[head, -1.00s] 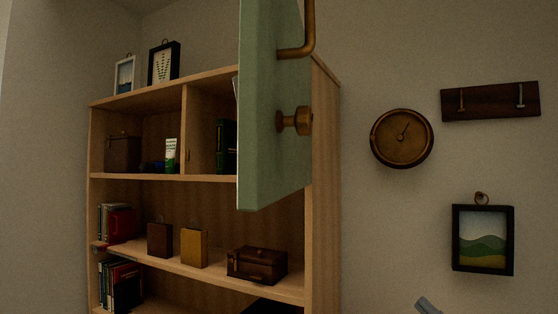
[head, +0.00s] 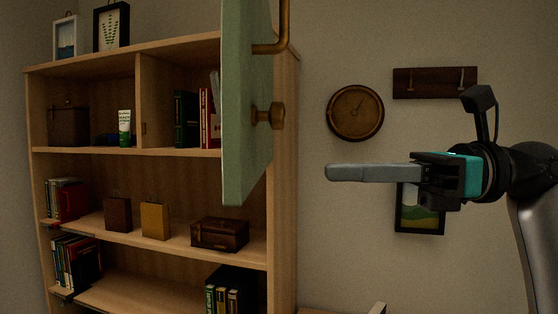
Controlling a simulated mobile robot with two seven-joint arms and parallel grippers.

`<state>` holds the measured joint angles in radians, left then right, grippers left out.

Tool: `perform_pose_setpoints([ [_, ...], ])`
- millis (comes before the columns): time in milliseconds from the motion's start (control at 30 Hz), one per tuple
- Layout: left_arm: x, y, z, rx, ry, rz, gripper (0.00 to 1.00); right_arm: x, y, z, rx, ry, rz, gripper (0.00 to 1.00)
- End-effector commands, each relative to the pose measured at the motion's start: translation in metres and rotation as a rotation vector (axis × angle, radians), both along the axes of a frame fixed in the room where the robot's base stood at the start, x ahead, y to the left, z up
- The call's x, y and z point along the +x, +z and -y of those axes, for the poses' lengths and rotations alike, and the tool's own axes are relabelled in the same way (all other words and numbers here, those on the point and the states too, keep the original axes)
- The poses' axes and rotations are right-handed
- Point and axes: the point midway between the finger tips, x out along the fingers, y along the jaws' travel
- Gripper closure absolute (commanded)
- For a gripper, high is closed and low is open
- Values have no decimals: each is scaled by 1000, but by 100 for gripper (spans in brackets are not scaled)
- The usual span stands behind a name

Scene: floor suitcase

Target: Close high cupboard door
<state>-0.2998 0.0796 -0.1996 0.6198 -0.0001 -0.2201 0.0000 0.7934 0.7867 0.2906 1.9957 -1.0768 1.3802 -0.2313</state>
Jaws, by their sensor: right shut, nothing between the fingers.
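The green cupboard door (head: 243,120) stands open and juts out toward me from the wooden cupboard, seen nearly edge-on. In the picture a gap shows between the fingertips and the door. My left gripper is not in view.
The wooden cupboard (head: 285,200) has open shelves with books, a brown chest (head: 219,234) and small boxes. On the wall at right hang a round clock (head: 355,112), a hook rack (head: 434,82) and a framed picture (head: 419,222), partly behind my right arm. Wall space between cupboard and gripper is clear.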

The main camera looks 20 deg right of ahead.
Motion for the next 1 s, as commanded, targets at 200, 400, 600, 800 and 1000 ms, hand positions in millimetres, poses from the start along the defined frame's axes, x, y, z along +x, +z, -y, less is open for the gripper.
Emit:
perform_pose_setpoints([
  [200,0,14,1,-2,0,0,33,14,3,-44,3,5,1,100],
  [400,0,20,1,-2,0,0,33,23,2,-67,2,3,0,100],
  [600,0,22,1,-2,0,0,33,26,1,-74,3,1,-1,100],
  [800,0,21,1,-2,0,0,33,26,0,-74,3,1,-1,100],
  [1000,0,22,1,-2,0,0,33,27,0,-75,3,-3,-2,100],
])
